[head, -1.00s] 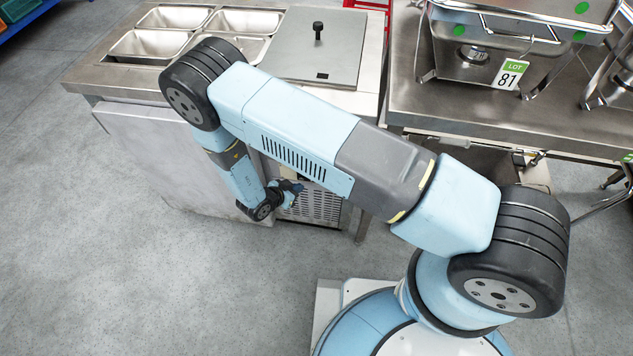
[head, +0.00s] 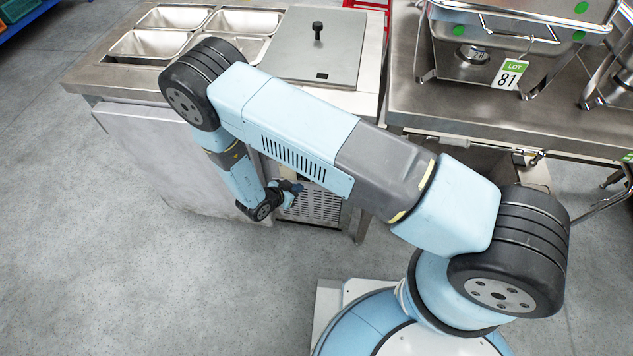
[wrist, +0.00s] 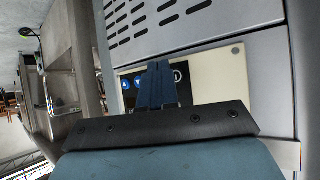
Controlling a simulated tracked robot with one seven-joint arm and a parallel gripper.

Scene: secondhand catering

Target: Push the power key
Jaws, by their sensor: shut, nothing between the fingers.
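In the wrist view a pale control plate (wrist: 213,80) is set in the grey metal front of a unit. It carries a dark key strip with two blue arrow keys (wrist: 131,82) on the left. A black key with a white power-like symbol (wrist: 181,72) is at the right of the strip. My gripper (wrist: 157,66) is shut and empty, its fingers in front of the strip between the arrow keys and the power key. They hide the strip's middle and part of the power key's left side. I cannot tell whether the fingertips touch the panel.
In the head view the steel counter unit (head: 350,100) has several food wells and a lidded section. Its vent grille (head: 318,206) is low at the front, beside my wrist. A steel table (head: 440,105) with chafing dishes stands at right. Grey floor is clear in front.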

